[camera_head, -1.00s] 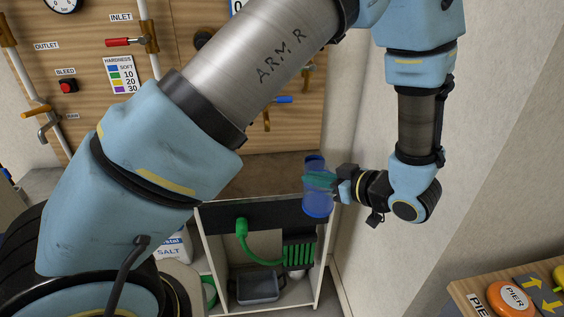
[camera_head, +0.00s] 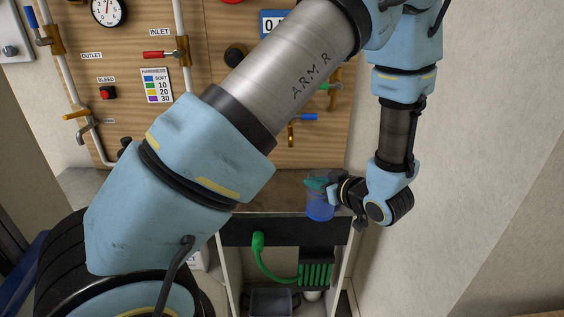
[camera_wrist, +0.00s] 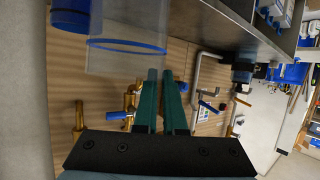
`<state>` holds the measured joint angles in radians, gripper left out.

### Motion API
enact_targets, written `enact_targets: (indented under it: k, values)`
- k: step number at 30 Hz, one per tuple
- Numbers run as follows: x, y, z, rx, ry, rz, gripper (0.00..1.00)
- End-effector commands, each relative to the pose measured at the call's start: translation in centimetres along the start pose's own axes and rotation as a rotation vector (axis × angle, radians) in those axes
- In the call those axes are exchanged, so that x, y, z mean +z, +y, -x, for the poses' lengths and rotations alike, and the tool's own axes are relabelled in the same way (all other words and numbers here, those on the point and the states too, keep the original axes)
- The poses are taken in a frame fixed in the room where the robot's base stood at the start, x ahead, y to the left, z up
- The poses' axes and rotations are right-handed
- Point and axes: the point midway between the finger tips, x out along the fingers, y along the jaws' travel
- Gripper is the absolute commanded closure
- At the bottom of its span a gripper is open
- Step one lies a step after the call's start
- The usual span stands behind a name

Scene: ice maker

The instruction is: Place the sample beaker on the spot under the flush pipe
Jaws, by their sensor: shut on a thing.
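The sample beaker (camera_head: 320,207) is a clear blue, upright cup at the right end of the brown counter, close to the right wall. My gripper (camera_head: 319,184) has green fingers and is shut on the beaker near its upper part. In the wrist view a see-through body with a blue ring (camera_wrist: 125,46), which looks like the beaker, lies beyond my fingers (camera_wrist: 162,74). A brass valve with a blue handle (camera_head: 306,117) is on the board above and left of the beaker. I cannot tell which pipe is the flush pipe. The spot is not distinguishable.
The wooden panel (camera_head: 235,55) carries pipes, valves and a gauge (camera_head: 108,10). The brown counter (camera_head: 275,190) is below it, partly hidden by my arm. Under it is a cabinet with a green hose (camera_head: 262,258) and a grey bin (camera_head: 270,302). The right wall (camera_head: 450,190) stands close.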

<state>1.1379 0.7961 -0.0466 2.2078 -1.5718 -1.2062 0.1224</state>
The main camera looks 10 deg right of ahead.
Motion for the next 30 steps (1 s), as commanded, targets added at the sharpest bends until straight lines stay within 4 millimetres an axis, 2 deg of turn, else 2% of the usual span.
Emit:
enact_targets:
  k: [1,6,12,21,28,30]
  values:
    - [-0.4,-0.1,-1.5,-0.005,0.003,0.003,1.00]
    - [-2.1,-0.1,-5.5,-0.005,0.002,0.004,1.00]
    - [-3.8,0.0,-9.4,-0.002,0.002,0.002,1.00]
    - [-4.7,0.1,-11.4,-0.001,0.001,0.001,1.00]
    - [-6.1,0.1,-14.9,-0.002,0.002,0.003,1.00]
    - [-5.5,0.2,-15.1,0.001,0.001,0.000,1.00]
